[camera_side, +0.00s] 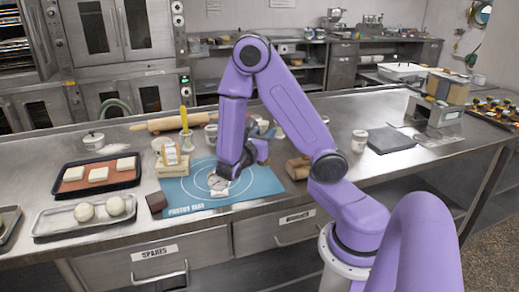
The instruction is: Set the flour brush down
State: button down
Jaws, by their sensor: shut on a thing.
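My gripper (221,187) points down low over the blue pastry mat (262,181), near the printed circles. It is shut on a small pale thing, apparently the flour brush (217,182), which is mostly hidden by the jaws. I cannot tell whether the brush touches the mat.
Left of the mat are a dark brown block (156,202), a dough-square tray (72,187) and a dough-ball tray (50,226). A rolling pin (165,123) lies behind. The counter's front right is clear.

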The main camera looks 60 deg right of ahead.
notch_tip(320, 180, down, 6)
jog(key=w+d, duration=0.1)
jog(key=w, duration=0.1)
jog(key=shift+d, duration=0.15)
dwell(0.5)
jog(key=c, duration=0.8)
grip_release()
jog(key=shift+f, duration=0.1)
